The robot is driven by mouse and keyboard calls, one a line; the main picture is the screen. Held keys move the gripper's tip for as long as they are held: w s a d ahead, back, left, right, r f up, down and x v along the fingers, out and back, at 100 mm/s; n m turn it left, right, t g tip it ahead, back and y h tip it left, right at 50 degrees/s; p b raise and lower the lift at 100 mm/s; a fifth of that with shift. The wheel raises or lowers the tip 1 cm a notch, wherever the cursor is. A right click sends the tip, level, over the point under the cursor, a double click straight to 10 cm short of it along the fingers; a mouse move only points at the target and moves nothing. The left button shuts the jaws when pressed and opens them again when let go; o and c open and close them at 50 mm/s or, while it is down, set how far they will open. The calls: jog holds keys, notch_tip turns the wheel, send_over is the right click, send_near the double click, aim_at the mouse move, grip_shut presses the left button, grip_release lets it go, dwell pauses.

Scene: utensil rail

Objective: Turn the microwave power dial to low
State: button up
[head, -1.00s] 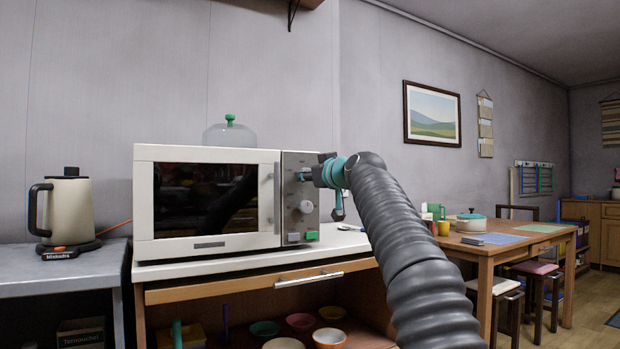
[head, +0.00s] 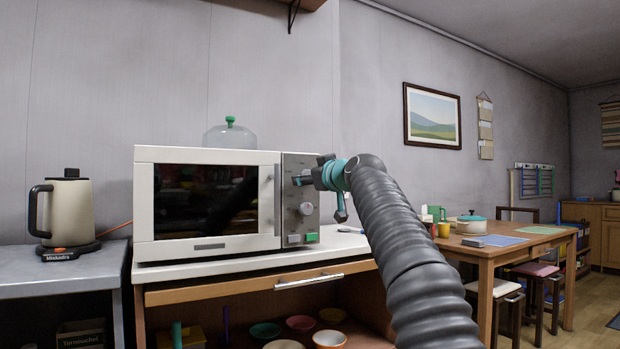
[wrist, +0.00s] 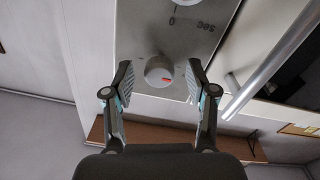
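The white microwave (head: 205,202) stands on a cabinet, with its grey control panel (head: 300,235) on the right side. In the wrist view, which looks upside down, a round grey dial (wrist: 159,70) with a red mark sits on the panel. My gripper (wrist: 160,80) is open, with one finger on each side of this dial; gaps show, and contact is not visible. A second dial (head: 306,208) is lower on the panel. In the head view my gripper (head: 305,180) is at the panel's upper part and hides the upper dial.
The microwave door handle (wrist: 270,75) runs close beside one finger. A glass dome with a green knob (head: 230,134) stands on the microwave. Buttons (head: 311,237) are below the lower dial. A wall shelf (head: 305,4) is above. A kettle (head: 66,208) stands far left.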

jog(key=shift+s+d, duration=0.1)
jog(key=shift+s, duration=0.05)
jog(key=v, duration=1.1)
jog(key=shift+s+d, duration=0.15)
jog(key=shift+s, duration=0.15)
dwell(0.4)
